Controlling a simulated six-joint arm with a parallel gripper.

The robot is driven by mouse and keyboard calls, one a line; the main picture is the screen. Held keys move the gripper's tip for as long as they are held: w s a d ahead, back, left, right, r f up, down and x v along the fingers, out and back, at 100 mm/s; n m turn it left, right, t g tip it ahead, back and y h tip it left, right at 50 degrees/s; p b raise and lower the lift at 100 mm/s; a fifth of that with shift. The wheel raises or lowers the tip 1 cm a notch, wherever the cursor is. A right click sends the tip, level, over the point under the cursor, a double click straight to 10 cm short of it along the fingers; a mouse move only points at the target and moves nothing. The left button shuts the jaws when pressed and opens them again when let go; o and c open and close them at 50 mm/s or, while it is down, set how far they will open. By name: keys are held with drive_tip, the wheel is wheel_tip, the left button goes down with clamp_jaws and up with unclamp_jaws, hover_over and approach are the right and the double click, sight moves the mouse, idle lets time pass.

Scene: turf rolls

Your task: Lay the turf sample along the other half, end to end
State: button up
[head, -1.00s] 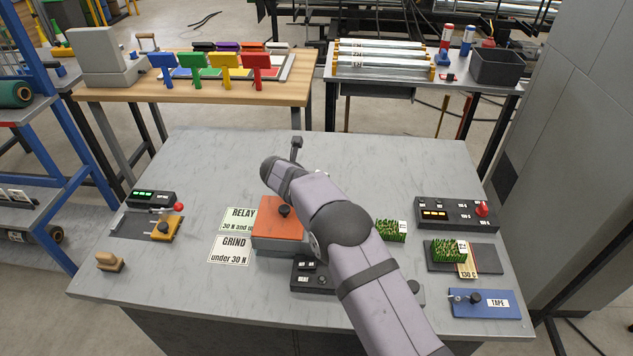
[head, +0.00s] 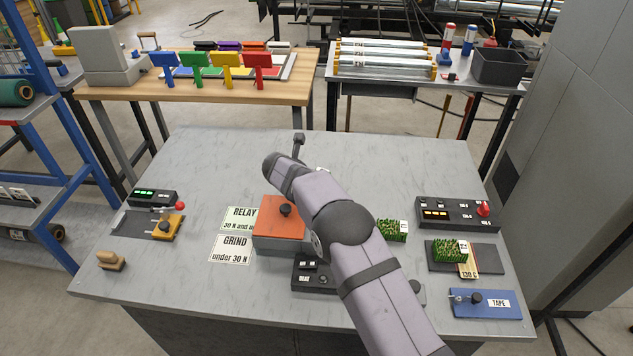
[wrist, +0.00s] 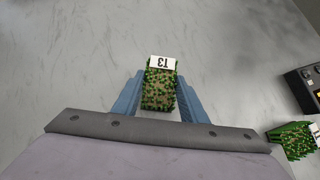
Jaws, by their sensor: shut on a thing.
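My gripper (wrist: 158,92) is shut on a green turf sample (wrist: 159,92), with one blue finger along each side. The sample has a white label at its far end, read upside down in the wrist view. In the head view my arm hides the gripper; a small whitish bit shows just past the arm. A second turf piece (head: 450,251) lies on a dark plate (head: 488,258) at the right, beside a wooden strip marked 130 C (head: 468,268). A third turf piece (head: 392,230) stands on the table right of my arm; a turf piece also shows at the wrist view's lower right (wrist: 293,140).
A black control box with a red knob (head: 457,213) stands behind the dark plate, and a blue TAPE block (head: 486,304) in front of it. An orange-topped block (head: 279,222) and GRIND and RELAY cards (head: 231,249) lie left of my arm. The table's back is largely clear.

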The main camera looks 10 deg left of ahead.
wheel_tip(320, 180, up, 9)
drive_tip(key=shift+r+b, duration=0.15)
drive_tip(key=shift+b, duration=0.2)
drive_tip(key=shift+a, duration=0.1)
